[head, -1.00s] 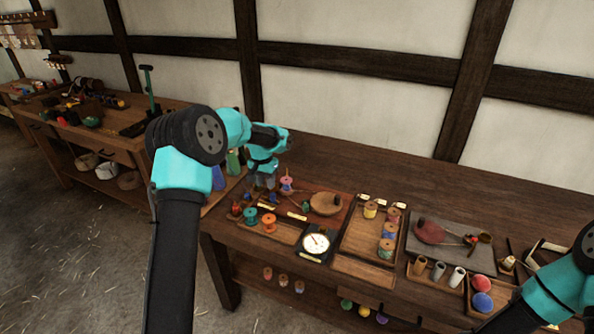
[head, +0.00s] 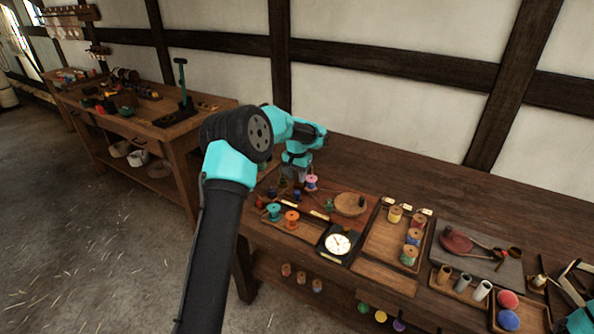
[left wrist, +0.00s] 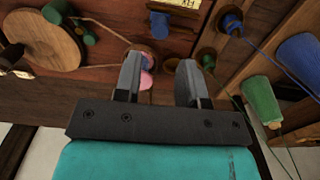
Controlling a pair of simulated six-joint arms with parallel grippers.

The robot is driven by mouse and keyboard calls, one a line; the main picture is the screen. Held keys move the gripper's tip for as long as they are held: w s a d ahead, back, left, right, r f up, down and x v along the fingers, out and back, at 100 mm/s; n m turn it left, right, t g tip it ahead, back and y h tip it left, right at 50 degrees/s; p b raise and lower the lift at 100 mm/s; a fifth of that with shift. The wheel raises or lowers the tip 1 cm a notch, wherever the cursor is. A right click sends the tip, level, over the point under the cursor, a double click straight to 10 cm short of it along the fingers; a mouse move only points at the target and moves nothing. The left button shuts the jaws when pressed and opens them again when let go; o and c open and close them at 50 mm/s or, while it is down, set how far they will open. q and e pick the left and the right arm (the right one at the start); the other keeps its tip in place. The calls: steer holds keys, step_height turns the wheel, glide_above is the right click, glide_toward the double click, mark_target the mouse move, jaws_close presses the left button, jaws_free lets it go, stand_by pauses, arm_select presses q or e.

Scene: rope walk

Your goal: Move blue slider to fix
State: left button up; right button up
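My left gripper (left wrist: 160,75) is open over the left end of the bench. It also shows in the head view (head: 294,178), where its fingertips are partly hidden. In the left wrist view a small blue piece (left wrist: 160,25) with a cord sits ahead of the fingers, below a yellow label (left wrist: 180,3). Another blue knob (left wrist: 232,22) stands further right. I cannot tell which of these is the blue slider, and the word "fix" is not readable.
A wooden disc (left wrist: 42,40) and a green knob (left wrist: 86,34) lie left of the fingers. A green cone (left wrist: 260,100) and a blue cone (left wrist: 300,55) stand close on the right.

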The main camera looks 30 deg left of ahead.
mark_target(296, 192)
arm_select(q)
steer(key=shift+f, duration=4.1)
steer(key=shift+a, duration=0.2)
steer(key=shift+a, duration=1.95)
steer(key=shift+d, duration=0.25)
step_height(296, 192, up, 7)
